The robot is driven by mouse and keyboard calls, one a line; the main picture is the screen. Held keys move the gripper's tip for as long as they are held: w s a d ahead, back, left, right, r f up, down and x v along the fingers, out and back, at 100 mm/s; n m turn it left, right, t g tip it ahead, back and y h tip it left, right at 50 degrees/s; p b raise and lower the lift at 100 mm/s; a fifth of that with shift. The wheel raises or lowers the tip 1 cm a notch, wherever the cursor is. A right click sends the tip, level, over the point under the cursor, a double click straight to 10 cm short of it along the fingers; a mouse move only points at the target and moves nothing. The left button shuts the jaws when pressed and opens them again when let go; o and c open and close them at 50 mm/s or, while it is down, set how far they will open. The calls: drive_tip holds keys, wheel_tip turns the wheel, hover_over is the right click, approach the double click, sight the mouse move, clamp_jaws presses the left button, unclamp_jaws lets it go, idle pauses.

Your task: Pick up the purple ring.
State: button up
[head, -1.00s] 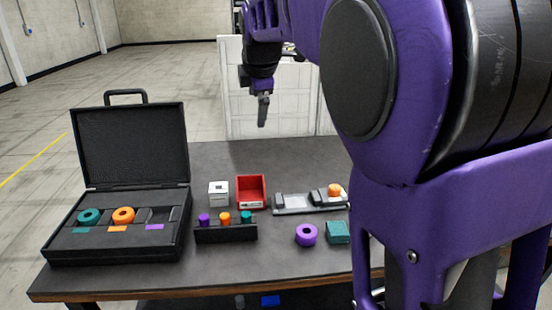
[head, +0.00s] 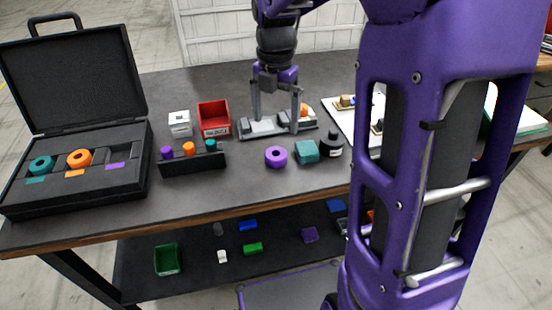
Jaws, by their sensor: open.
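The purple ring (head: 276,157) lies on the dark table near its front edge, left of a teal block (head: 306,152). Its hole faces up and towards the camera. My gripper (head: 276,128) is open, fingers pointing down, over or just in front of the grey fixture (head: 259,130) behind the ring. No object shows between the fingers. I cannot tell its exact height above the fixture. The black case (head: 140,173) stands open at the left, with a teal ring (head: 41,165) and an orange ring (head: 78,158) in it. Its purple-marked slot (head: 116,166) holds no ring.
A black rack (head: 193,163) with purple, orange and teal pegs stands left of the purple ring. A red bin (head: 213,118) and white box (head: 180,123) are behind it. A black bottle (head: 331,144) stands right of the teal block. A lower shelf holds several small items.

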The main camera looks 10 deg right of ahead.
sight(276, 153)
wheel_tip(276, 153, down, 11)
drive_tip(key=shift+r+b, duration=0.1)
drive_tip(key=shift+b, duration=0.8)
drive_tip(key=shift+c, duration=0.3)
drive_tip(key=shift+r, duration=0.15)
drive_tip(key=c, duration=1.5)
